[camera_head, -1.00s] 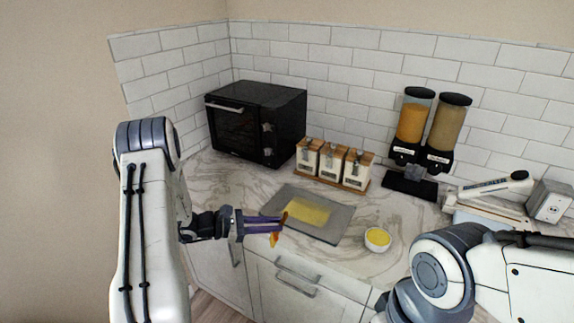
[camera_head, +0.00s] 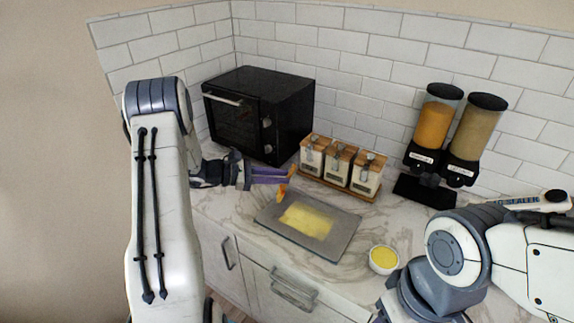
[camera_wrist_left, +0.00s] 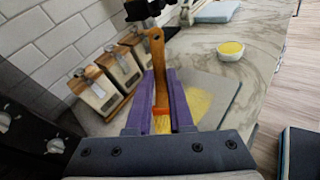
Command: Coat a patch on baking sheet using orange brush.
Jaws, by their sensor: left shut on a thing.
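My left gripper (camera_head: 280,176), with purple fingers, is shut on the orange brush (camera_head: 282,192). It also shows in the left wrist view (camera_wrist_left: 160,98), with the brush's wooden handle (camera_wrist_left: 157,58) between its fingers and an orange band near the bristles. The gripper holds the brush around the far left corner of the grey baking sheet (camera_head: 343,236); whether the bristles touch the sheet I cannot tell. A yellow patch (camera_head: 306,221) covers the sheet's middle. A small white bowl of yellow (camera_head: 384,260) stands right of the sheet. My right gripper is out of view.
Three white canisters (camera_head: 340,163) in a wooden rack stand behind the sheet, near the brush. A black oven (camera_head: 260,112) is at the back left. Two dispensers (camera_head: 440,135) stand at the back right. The marble counter (camera_head: 235,205) has free room left of the sheet.

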